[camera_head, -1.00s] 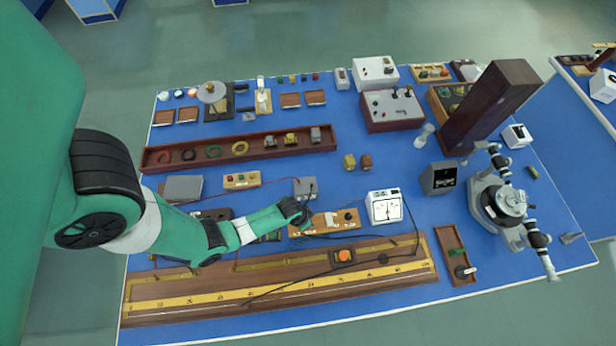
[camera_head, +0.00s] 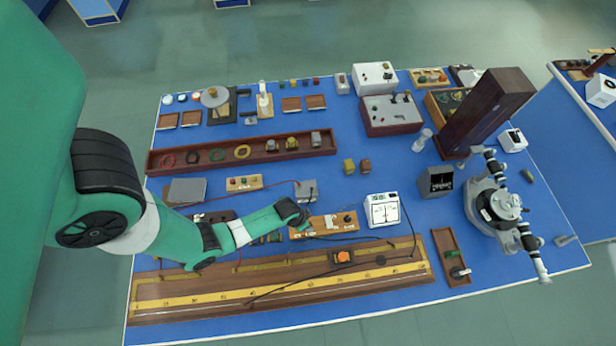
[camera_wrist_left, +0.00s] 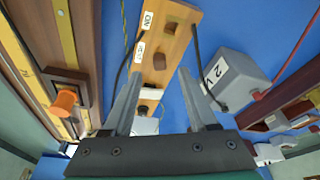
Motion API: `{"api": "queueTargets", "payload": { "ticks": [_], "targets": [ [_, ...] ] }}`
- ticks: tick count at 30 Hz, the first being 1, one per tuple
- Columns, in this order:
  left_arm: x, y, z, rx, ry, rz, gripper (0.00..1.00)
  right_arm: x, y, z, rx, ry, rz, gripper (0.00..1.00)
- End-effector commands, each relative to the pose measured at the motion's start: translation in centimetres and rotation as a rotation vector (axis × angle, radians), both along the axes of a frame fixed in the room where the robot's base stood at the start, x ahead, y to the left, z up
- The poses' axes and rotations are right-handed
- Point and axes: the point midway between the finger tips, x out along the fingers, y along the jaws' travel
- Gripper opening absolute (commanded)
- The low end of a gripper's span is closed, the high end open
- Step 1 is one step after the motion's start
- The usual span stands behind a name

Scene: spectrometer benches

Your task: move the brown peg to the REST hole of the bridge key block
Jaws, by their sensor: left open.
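The bridge key block (camera_head: 339,227) is a light wooden block near the middle of the bench. In the left wrist view the key block (camera_wrist_left: 181,45) runs up from between my fingers, with small white labels along its left side. Two brown pieces stand on it there: one near the upper label (camera_wrist_left: 172,27) and a darker one, apparently the brown peg (camera_wrist_left: 160,62), near the lower label. My left gripper (camera_wrist_left: 160,74) is open, its fingers on either side of the block near the darker piece, with nothing visibly held. In the head view my left gripper (camera_head: 302,218) hides the block's left end. Any empty hole is hard to make out.
A grey box (camera_head: 307,189) with a red wire stands just behind the block. A white meter (camera_head: 382,210) is to its right. The long wooden metre bridge (camera_head: 200,308) with an orange knob (camera_head: 343,257) lies in front. Black wires cross nearby.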

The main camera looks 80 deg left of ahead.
Motion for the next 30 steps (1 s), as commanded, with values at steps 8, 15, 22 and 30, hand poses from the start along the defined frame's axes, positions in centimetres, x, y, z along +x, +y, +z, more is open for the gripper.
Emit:
{"api": "queueTargets", "payload": {
  "ticks": [8, 15, 22, 30],
  "targets": [
    [-1.5, -0.5, 6.5, 0.000, 0.001, 0.000, 0.58, 0.0, 0.0, 6.5, 0.000, -0.001, 0.000, 0.50],
    [-1.9, -0.6, 7.5, 0.000, 0.000, 0.000, 0.58, 0.0, 0.0, 7.5, 0.000, 0.000, 0.000, 0.50],
    [-1.9, -0.6, 7.4, 0.000, 0.000, 0.000, 0.58, 0.0, 0.0, 7.3, 0.000, 0.000, 0.000, 0.50],
    [-1.9, -0.6, 7.4, 0.000, 0.000, 0.000, 0.58, 0.0, 0.0, 7.3, 0.000, 0.000, 0.000, 0.50]
  ]
}}
